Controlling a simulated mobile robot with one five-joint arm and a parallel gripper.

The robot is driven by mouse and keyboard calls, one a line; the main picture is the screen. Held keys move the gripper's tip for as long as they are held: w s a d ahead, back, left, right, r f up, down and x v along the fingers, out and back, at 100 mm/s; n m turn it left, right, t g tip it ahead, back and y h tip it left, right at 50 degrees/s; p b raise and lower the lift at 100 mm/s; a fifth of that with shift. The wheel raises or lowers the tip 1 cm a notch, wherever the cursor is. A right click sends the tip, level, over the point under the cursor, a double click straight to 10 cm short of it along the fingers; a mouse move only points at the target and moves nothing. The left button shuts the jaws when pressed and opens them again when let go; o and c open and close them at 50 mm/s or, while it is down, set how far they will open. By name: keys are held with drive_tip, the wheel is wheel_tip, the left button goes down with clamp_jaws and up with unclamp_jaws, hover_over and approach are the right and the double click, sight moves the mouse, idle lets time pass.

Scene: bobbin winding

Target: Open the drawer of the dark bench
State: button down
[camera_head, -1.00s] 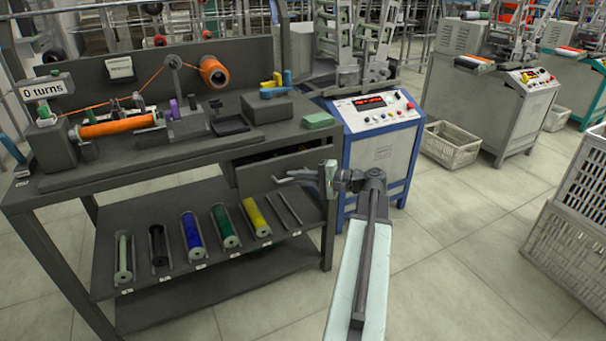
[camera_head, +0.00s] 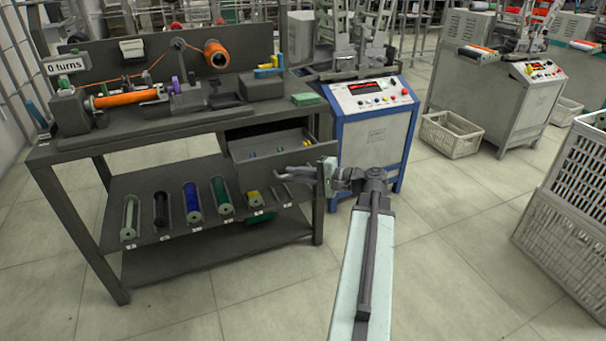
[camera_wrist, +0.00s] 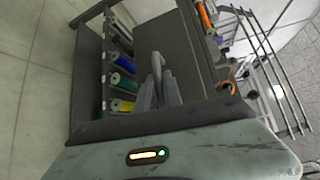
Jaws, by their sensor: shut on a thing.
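The dark bench (camera_head: 150,137) stands at the left in the head view, with a winding device on top. Its drawer (camera_head: 272,165) is pulled out at the right, under the top, and small blue and yellow things show inside. My gripper (camera_head: 283,175) is at the drawer's front and shut on its handle; the handle itself is mostly hidden by the fingers. In the wrist view my gripper (camera_wrist: 158,80) lies against the dark drawer front (camera_wrist: 187,50).
The lower shelf holds several coloured bobbins (camera_head: 192,202). A blue-framed control cabinet (camera_head: 374,135) stands close right of the drawer. White crates (camera_head: 452,134) stand farther right. The floor in front of the bench is clear.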

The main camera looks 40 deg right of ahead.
drive_tip(key=shift+a, duration=0.15)
drive_tip(key=c, duration=1.8)
unclamp_jaws()
drive_tip(key=shift+o, duration=0.2)
drive_tip(key=shift+s, duration=0.1)
drive_tip(key=shift+s+d, duration=0.1)
drive_tip(key=shift+d, duration=0.2)
drive_tip(key=p+v, duration=0.1)
drive_tip(key=v, duration=0.6)
drive_tip(key=shift+s, duration=0.25)
